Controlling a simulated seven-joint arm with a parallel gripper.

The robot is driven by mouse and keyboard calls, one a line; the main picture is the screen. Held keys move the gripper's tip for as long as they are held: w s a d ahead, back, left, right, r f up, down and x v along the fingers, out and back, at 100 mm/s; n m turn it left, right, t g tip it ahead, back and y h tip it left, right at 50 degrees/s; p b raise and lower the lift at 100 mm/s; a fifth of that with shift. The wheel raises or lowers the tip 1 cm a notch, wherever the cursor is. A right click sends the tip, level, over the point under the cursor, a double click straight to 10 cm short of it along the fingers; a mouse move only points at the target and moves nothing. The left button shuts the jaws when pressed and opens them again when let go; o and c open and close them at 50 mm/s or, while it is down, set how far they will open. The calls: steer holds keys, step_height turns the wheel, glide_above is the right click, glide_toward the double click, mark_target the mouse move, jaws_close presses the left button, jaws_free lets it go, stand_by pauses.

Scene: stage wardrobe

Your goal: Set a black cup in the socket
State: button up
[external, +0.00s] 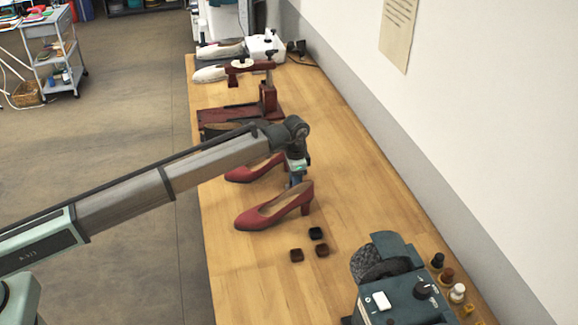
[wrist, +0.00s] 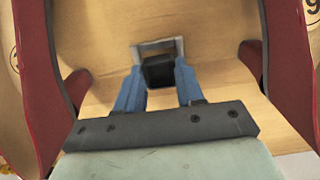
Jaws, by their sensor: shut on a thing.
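My gripper (external: 297,182) is low between two red shoes, over the wooden table. In the wrist view its blue fingers (wrist: 161,85) are shut on a black cup (wrist: 158,70). A pale grey squared edge (wrist: 157,44) shows just beyond the cup; I cannot tell whether it is the socket or how far the cup is from it. The held cup is hidden in the external view. Another black cup (external: 316,233) sits on the table in front of the nearer red shoe (external: 268,212). The farther red shoe (external: 255,170) is behind my gripper.
Two brown cups (external: 296,255) (external: 322,250) sit by the loose black one. Red shoe sides flank my fingers closely in the wrist view. A dark red stand (external: 268,97) is farther back; a dark green machine (external: 400,297) stands at the front right.

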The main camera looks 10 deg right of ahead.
steer(key=shift+f, duration=0.4)
stand_by(0.8)
steer(key=o, duration=1.1)
steer(key=shift+r, duration=0.1)
steer(key=shift+r, duration=3.4)
